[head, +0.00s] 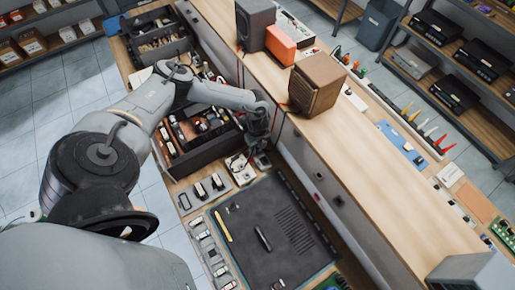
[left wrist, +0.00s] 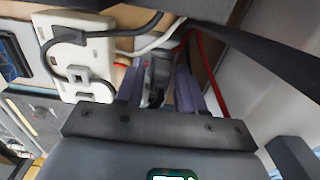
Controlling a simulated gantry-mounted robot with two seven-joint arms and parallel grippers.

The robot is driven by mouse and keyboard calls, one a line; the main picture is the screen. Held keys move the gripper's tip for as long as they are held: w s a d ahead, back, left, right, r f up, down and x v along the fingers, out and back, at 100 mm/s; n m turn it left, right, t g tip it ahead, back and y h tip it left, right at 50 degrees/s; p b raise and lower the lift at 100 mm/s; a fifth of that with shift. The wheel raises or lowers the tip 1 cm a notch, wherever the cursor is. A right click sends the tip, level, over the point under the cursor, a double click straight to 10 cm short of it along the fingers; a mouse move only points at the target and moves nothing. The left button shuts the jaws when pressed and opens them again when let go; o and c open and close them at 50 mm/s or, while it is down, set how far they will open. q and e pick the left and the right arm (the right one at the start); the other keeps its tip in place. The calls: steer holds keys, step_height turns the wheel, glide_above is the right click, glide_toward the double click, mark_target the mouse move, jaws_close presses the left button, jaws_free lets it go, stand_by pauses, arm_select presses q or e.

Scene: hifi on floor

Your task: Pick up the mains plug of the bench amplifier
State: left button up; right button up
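My left gripper (head: 260,145) reaches down at the back edge of the bench, beside a white socket block (head: 238,166). In the left wrist view its two fingers (left wrist: 162,88) stand a little apart, with a grey piece (left wrist: 157,72) between them that may be the mains plug. Whether the fingers touch it cannot be made out. The white socket block (left wrist: 75,57) lies left of the fingers there, with a dark plug and cable on it. A dark and a pale cable run above the fingers. My right gripper is not in view.
A dark mat (head: 270,228) with small tools lies in front of the gripper. Open dark organisers (head: 195,140) of parts stand behind it. The raised shelf (head: 340,130) carries a wooden speaker (head: 317,82). A red cable (left wrist: 208,75) hangs close to the right finger.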

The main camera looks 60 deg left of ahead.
arm_select(q)
jaws_close()
steer(key=shift+r, duration=0.15)
